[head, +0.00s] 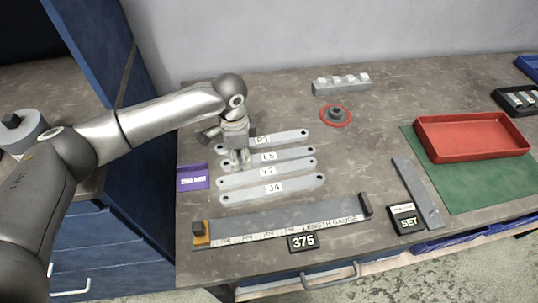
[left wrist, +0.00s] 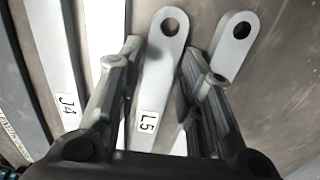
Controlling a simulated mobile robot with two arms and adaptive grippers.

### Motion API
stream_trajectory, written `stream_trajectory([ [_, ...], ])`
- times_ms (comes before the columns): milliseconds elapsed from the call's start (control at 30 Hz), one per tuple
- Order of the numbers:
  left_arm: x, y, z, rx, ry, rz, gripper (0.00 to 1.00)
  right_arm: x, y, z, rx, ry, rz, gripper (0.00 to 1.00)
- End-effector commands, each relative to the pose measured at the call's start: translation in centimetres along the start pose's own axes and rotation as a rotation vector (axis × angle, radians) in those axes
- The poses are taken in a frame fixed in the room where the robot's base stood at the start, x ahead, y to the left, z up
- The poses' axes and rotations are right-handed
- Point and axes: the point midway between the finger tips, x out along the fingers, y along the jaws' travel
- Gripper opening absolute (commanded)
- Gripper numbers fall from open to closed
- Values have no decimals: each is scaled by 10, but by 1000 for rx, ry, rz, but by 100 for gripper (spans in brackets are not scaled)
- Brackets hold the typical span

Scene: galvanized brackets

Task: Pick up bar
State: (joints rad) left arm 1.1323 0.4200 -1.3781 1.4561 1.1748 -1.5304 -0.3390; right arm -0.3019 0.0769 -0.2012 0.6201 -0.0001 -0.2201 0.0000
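Several flat grey bars with round end holes lie side by side on the workbench: P1 (head: 285,136), L5 (head: 290,154), Y2 (head: 290,169) and J4 (head: 300,184). My left gripper (head: 238,164) points down over the left ends of the bars. In the left wrist view the open left gripper (left wrist: 163,68) has a finger on each side of the L5 bar (left wrist: 164,45), near its holed end. P1 (left wrist: 235,45) lies right of the fingers and J4 (left wrist: 52,45) lies to the left. Whether the fingers touch the L5 bar cannot be told. My right gripper is not in view.
A length gauge (head: 270,217) with a 375 sign (head: 303,242) lies in front of the bars. A purple card (head: 193,177) is at left. A SET block (head: 406,218), green mat (head: 490,190) and red tray (head: 470,153) are at right.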

Motion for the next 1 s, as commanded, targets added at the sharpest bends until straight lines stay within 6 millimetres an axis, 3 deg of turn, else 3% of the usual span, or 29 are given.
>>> stream_trajectory([
  [100,10,0,0,1,-1,0,34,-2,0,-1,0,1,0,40],
  [333,11,0,0,1,0,-1,34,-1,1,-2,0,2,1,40],
  [600,11,0,0,1,0,-1,0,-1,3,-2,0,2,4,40],
  [1000,5,-1,-1,1,3,-2,0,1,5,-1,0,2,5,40],
])
